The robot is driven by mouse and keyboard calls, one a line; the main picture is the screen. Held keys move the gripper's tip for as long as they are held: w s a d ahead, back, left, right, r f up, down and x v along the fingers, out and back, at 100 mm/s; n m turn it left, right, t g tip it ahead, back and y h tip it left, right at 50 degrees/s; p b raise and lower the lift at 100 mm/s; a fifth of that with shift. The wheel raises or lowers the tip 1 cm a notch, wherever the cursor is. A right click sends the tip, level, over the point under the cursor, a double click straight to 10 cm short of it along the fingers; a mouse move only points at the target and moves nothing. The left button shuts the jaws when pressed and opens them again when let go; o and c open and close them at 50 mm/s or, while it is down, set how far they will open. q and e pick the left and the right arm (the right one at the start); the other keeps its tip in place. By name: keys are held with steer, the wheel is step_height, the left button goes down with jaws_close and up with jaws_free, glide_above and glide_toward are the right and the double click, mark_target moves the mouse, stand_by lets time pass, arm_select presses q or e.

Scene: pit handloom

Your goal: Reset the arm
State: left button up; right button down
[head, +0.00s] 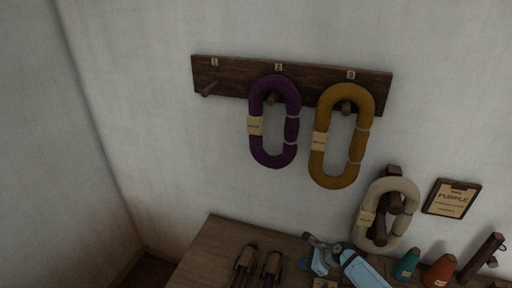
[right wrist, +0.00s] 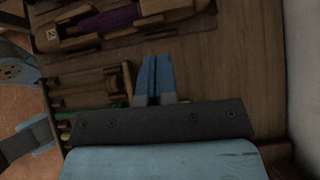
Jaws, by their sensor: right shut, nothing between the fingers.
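My right gripper (head: 318,258) is over the wooden table (head: 212,245) at the bottom of the head view, its light blue arm coming in from the lower right. In the right wrist view its two blue fingers (right wrist: 155,75) lie together, shut and empty, above the wooden surface. My left gripper shows in neither view.
A wall rack (head: 230,90) holds a purple hank (head: 256,145) and a mustard hank (head: 318,165); its left peg is bare. A cream hank (head: 368,235) hangs lower right, beside a "PURPLE" sign (head: 452,198). Teal (head: 408,265) and orange (head: 438,271) cones stand on the table.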

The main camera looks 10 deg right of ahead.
steer(key=s+a+f+n, duration=0.1)
steer(key=s+n, duration=0.1)
steer(key=s, duration=0.1)
steer(key=s+a+f+n+h, duration=0.1)
steer(key=s+n, duration=0.2)
steer(key=s, duration=0.1)
steer(key=s+a+f+n+t, duration=0.1)
steer(key=s+n, duration=0.1)
steer(key=s, duration=0.1)
steer(key=shift+s+n+h, duration=0.3)
steer(key=shift+n, duration=0.1)
steer(key=s+r+n+t+h, duration=0.1)
steer(key=s+r+n+t, duration=0.2)
steer(key=s+r+n, duration=0.4)
steer(key=s+r+n+t+h+p, duration=0.1)
steer(key=s+r+n+t+h, duration=0.1)
steer(key=s+r+n, duration=0.4)
steer(key=s+n+t, duration=0.1)
steer(key=s+n, duration=0.4)
steer(key=s, duration=0.1)
steer(key=shift+s+r, duration=0.3)
steer(key=shift+r, duration=0.1)
steer(key=shift+a, duration=0.1)
